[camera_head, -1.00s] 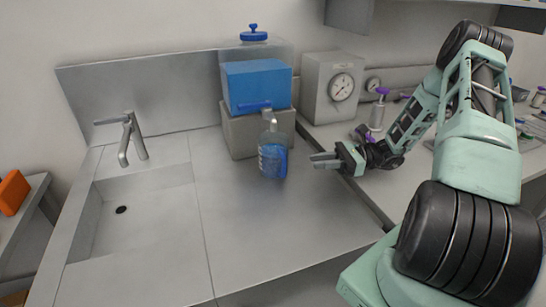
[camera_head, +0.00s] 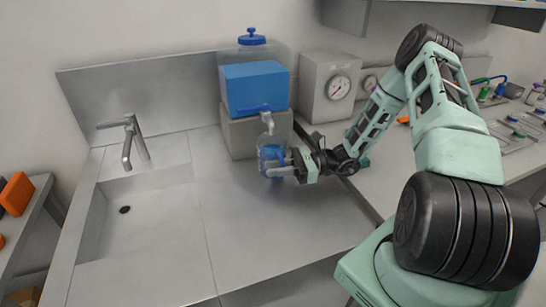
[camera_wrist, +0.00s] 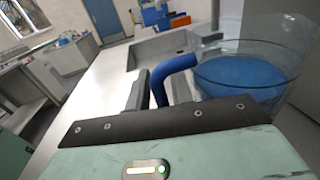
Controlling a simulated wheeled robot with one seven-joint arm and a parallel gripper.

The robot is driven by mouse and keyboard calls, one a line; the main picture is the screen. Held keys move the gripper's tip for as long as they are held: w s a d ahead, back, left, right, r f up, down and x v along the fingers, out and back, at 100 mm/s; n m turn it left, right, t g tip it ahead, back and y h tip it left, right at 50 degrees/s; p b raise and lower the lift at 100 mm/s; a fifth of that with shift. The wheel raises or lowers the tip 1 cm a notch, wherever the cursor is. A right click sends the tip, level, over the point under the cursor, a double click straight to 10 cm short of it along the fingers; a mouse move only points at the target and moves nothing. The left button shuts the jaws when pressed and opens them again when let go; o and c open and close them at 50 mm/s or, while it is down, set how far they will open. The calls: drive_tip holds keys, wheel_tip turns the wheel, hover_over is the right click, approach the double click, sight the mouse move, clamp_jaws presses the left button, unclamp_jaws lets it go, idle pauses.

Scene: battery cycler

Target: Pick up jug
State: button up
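The jug (camera_head: 267,152) is clear with blue contents and stands on the steel counter, under the spout of the blue-fronted dispenser. In the wrist view the jug (camera_wrist: 262,78) is at the right, with its blue handle (camera_wrist: 176,70) reaching toward my fingers. My gripper (camera_head: 279,165) is at the jug's right side, its fingers level with the jug's body. In the wrist view my gripper (camera_wrist: 160,92) has its fingers apart, one on each side of the handle. I cannot tell whether they touch it. The fingers partly cover the jug in the head view.
The blue-fronted dispenser (camera_head: 256,88) stands on a grey block (camera_head: 240,136) right behind the jug. A sink (camera_head: 130,225) with a tap (camera_head: 131,140) is to the left. A grey gauge box (camera_head: 328,85) stands at the back right. The front of the counter (camera_head: 245,235) is clear.

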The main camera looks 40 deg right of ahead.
clamp_jaws()
drive_tip(key=shift+r, duration=0.25)
